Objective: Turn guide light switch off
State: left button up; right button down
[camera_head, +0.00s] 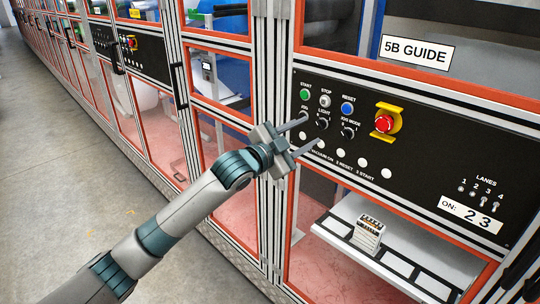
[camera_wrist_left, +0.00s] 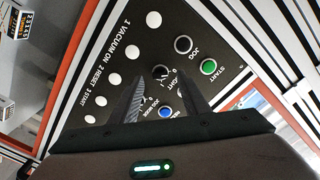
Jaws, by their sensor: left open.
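The guide light switch (camera_head: 322,123) is a small black rotary knob under the word LIGHT on the black control panel. In the left wrist view the light switch (camera_wrist_left: 160,73) shows between the fingertips. My left gripper (camera_head: 312,130) is open and empty, with its two fingers pointing at the panel on either side of the switch. The left gripper (camera_wrist_left: 159,75) also frames the knob in the wrist view. I cannot tell whether the fingers touch it or which position the knob points to. My right gripper is not in view.
Near the switch are the green START button (camera_head: 305,94), the blue RESET button (camera_head: 348,109), the JOG MODE knob (camera_head: 348,133) and a red emergency stop (camera_head: 384,124) with a yellow guard. White lamps run below. Orange-framed doors surround the panel; open floor (camera_head: 70,190) lies left.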

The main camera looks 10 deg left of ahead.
pick_arm(q)
jog(key=b+v, duration=0.3)
jog(key=v, duration=1)
jog(key=shift+s+b, duration=0.2)
jog(key=shift+b, duration=0.15)
jog(key=shift+w+a+f, duration=0.1)
jog(key=shift+a, duration=0.05)
